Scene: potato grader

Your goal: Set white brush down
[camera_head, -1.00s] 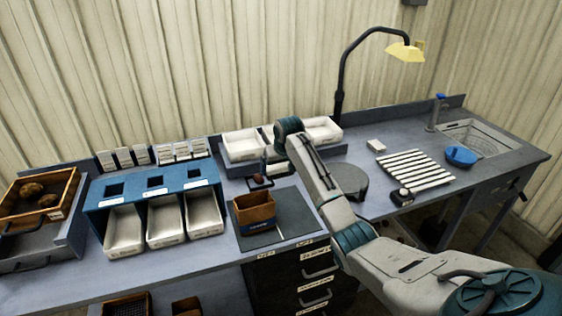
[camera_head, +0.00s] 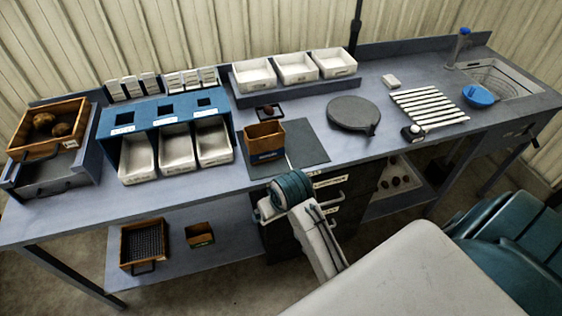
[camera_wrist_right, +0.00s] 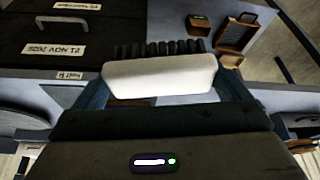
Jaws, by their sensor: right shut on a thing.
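The white brush (camera_wrist_right: 160,77) fills the middle of the right wrist view, its pale smooth back towards the camera and its dark bristles along the upper side. My right gripper (camera_wrist_right: 160,92) is shut on it, with a finger at each end. In the head view my right gripper (camera_head: 266,208) is in front of the bench's front edge, near the drawers; the brush cannot be made out clearly there. My left gripper is not in view.
The bench (camera_head: 75,207) carries a brown box (camera_head: 265,137) on a dark mat (camera_head: 305,146), a blue sorting rack (camera_head: 122,132), white trays (camera_head: 296,68), a round dark plate (camera_head: 353,113) and a slatted rack (camera_head: 430,105). Small crates (camera_head: 143,242) stand on the lower shelf. The bench's front left is clear.

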